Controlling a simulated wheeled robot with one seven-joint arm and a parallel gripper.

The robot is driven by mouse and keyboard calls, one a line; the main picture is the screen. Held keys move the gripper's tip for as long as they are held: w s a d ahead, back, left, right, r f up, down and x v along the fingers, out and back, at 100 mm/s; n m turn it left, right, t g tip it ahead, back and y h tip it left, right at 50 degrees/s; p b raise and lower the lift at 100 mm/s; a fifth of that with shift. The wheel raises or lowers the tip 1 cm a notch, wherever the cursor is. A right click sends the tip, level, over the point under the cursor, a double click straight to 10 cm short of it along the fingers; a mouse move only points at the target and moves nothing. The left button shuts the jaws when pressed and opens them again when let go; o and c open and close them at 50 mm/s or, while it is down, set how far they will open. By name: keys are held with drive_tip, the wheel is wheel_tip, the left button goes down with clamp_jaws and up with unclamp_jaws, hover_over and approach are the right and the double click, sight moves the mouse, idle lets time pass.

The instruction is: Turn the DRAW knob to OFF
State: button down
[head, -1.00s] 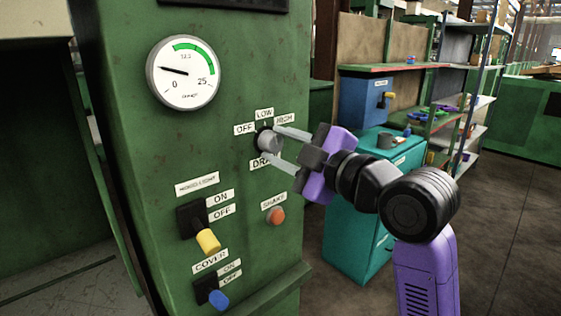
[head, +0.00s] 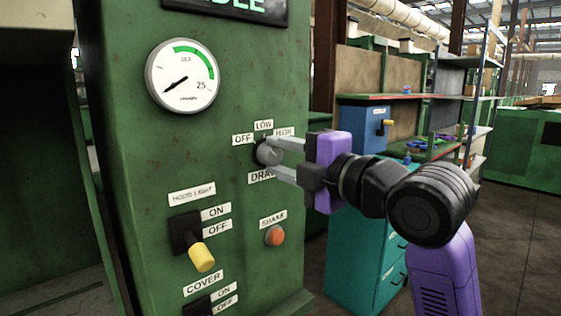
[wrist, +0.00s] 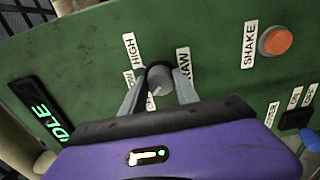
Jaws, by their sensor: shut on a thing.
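The DRAW knob (head: 269,153) is a round grey knob on the green panel. Labels OFF (head: 243,139), LOW (head: 263,126) and HIGH (head: 284,132) arc above it, and a partly covered DRAW label (head: 261,178) sits below. My gripper (head: 274,157) is shut on the knob, one finger on each side. The wrist view also shows the knob (wrist: 159,80) between the two fingers. I cannot clearly tell which label its mark points to. The gauge (head: 183,75) has its needle low at the left. The display (wrist: 40,108) shows IDLE in green.
Below the knob are the orange SHAKE button (head: 275,236), the yellow-handled HOOD LIGHT switch (head: 201,255) and the COVER switch (head: 203,306), cut off at the bottom. A teal cabinet (head: 350,262) and shelves (head: 460,105) stand at the right behind my arm.

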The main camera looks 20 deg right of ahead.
drive_tip(key=shift+a, duration=0.1)
drive_tip(key=c, duration=0.9)
unclamp_jaws()
drive_tip(key=v, duration=0.7)
drive_tip(key=shift+s, duration=0.35)
